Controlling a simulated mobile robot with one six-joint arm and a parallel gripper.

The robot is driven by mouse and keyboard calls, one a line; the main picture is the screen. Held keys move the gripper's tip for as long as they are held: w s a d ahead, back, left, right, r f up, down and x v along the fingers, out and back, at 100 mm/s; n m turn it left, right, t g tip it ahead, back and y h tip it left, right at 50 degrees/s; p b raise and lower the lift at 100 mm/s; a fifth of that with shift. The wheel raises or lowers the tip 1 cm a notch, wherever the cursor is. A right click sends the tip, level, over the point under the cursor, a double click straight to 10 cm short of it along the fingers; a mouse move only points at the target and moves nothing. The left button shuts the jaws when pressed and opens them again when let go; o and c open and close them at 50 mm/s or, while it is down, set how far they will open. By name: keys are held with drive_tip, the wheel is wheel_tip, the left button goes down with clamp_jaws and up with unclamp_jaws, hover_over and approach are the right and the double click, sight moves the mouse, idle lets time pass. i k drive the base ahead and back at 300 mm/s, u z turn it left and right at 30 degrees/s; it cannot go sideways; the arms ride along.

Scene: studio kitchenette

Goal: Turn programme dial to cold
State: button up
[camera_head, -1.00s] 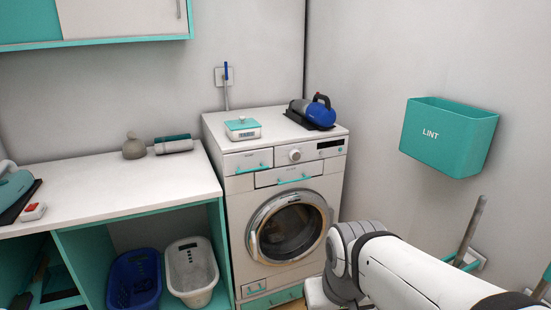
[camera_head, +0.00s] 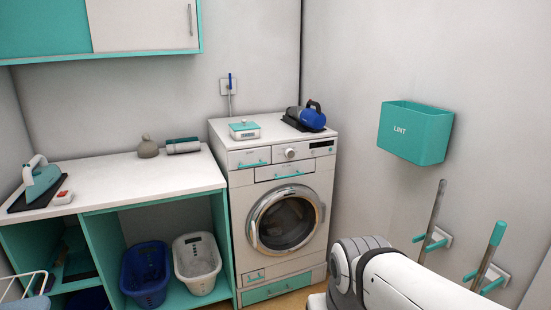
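The washing machine (camera_head: 276,175) stands against the back wall, right of the counter. Its programme dial (camera_head: 290,153) is a small round knob on the upper front panel, between a drawer with a teal handle and a dark display (camera_head: 321,144). The dial's markings are too small to read. The round door (camera_head: 285,219) looks shut. My arm shows at the lower right, in front of the machine and apart from the dial. My gripper is not in view.
A teal-lidded scale (camera_head: 244,131) and a blue appliance (camera_head: 306,118) stand on the machine. A counter (camera_head: 120,184) with an iron (camera_head: 42,179) is at left, baskets (camera_head: 196,263) below it. A teal lint bin (camera_head: 415,132) and handled tools (camera_head: 432,220) are on the right wall.

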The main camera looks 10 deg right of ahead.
sight(289, 153)
drive_tip(key=z, duration=0.25)
drive_tip(key=i, duration=1.4)
drive_tip(key=u, duration=0.15)
